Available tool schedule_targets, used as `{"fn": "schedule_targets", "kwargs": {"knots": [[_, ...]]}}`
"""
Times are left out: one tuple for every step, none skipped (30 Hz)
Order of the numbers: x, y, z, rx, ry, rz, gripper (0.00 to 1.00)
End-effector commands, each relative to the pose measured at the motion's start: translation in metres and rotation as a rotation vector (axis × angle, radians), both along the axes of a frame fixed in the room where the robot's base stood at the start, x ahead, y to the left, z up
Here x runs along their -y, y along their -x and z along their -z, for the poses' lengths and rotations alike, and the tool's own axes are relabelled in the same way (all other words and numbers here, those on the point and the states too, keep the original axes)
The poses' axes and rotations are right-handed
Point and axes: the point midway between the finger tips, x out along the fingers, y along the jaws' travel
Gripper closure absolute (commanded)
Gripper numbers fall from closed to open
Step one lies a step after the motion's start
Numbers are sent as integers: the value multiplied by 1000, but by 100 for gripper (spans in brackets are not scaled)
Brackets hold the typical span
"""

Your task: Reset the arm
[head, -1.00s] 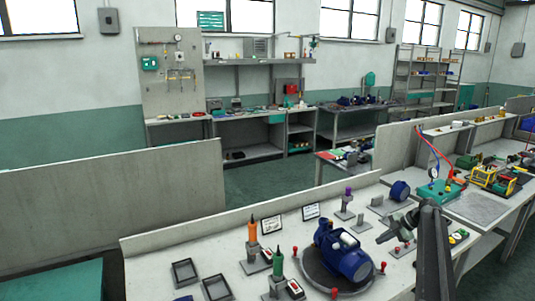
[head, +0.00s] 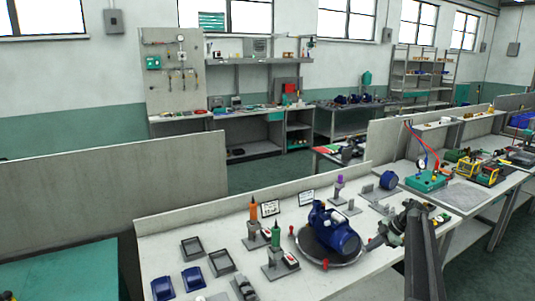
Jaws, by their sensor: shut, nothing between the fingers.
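My gripper (head: 372,245) is at the end of my grey arm, at the lower right of the head view. It is shut and holds nothing. It is just right of the blue pump (head: 338,232), which stands on a dark round turntable (head: 312,252) on the white bench. In this view the gripper overlaps the turntable's right edge; I cannot tell whether they touch. My arm hides part of the bench behind it.
An orange-tipped tool (head: 253,212) and a green-tipped tool (head: 275,236) stand in holders left of the pump. Two dark trays (head: 192,249) and blue parts (head: 194,279) lie further left. A green box (head: 427,181) with hoses is at right. A low panel runs behind the bench.

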Motion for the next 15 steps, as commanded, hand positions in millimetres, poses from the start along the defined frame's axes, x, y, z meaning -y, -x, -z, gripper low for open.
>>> {"fn": "schedule_targets", "kwargs": {"knots": [[-14, 10, 2, -30, 1, 27, 100], [-22, 15, 3, -51, 2, 49, 100], [-32, 22, 5, -82, 2, 81, 100], [-41, 27, 6, -106, 4, 107, 100], [-50, 33, 8, -131, 5, 136, 100], [-62, 42, 10, -167, 10, 178, 100], [-71, 50, 11, -194, 12, 210, 100], [-81, 57, 13, -222, 16, 247, 100], [-93, 68, 15, -261, 22, 298, 100], [-104, 78, 17, -291, 28, 340, 100], [-114, 88, 19, -322, 34, 387, 100], [-130, 103, 21, -365, 45, 455, 100], [-141, 117, 23, -399, 56, 514, 100], [-154, 131, 25, -433, 67, 579, 100], [-172, 153, 28, -479, 86, 676, 100]]}}
